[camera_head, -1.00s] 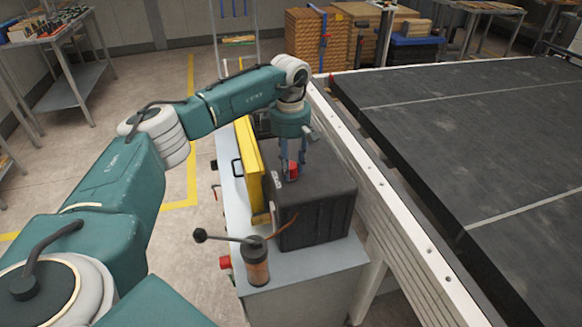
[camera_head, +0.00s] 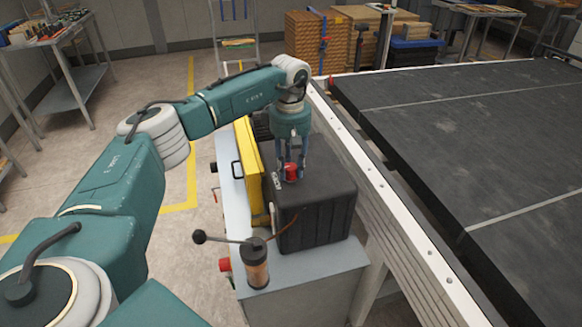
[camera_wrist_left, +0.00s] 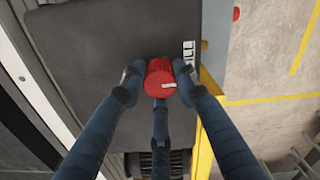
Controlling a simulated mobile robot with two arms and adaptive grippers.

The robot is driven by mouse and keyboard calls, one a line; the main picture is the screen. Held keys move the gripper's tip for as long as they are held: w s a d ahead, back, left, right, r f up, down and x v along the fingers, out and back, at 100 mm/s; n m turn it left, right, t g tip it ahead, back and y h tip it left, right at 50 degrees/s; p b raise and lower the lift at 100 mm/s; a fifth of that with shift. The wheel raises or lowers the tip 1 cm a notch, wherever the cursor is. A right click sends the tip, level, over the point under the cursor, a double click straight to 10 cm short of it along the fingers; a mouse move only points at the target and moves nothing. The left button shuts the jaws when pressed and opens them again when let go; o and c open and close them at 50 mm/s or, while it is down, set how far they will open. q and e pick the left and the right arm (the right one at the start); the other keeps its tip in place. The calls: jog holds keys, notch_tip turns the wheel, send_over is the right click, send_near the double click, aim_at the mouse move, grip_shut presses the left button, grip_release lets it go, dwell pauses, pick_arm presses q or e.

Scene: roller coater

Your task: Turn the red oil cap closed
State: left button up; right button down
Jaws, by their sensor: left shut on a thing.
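The red oil cap (camera_head: 291,172) sits on top of the black tank (camera_head: 318,199). My left gripper (camera_head: 290,174) reaches down over the tank and its fingers are closed around the cap. In the left wrist view the cap (camera_wrist_left: 160,77) lies between the fingertips (camera_wrist_left: 158,84), with a finger on each side and one below. A small white mark shows on the cap's face. White lettering on the tank shows beside the cap. My right gripper is not in view.
A yellow panel (camera_head: 250,165) stands along the tank's left side. A lever pump (camera_head: 256,265) with a black knob stands in front. The long dark table (camera_head: 460,120) with a white rail lies to the right.

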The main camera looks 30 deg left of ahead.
aim_at(287, 165)
pick_arm(q)
jog(key=shift+a+r, duration=0.1)
jog(key=shift+a, duration=0.25)
jog(key=o, duration=1.2)
jog(key=shift+c, duration=0.2)
jog(key=shift+a, duration=0.15)
jog(key=shift+r, duration=0.1)
notch_tip(287, 165, up, 12)
jog(key=shift+f, duration=0.2)
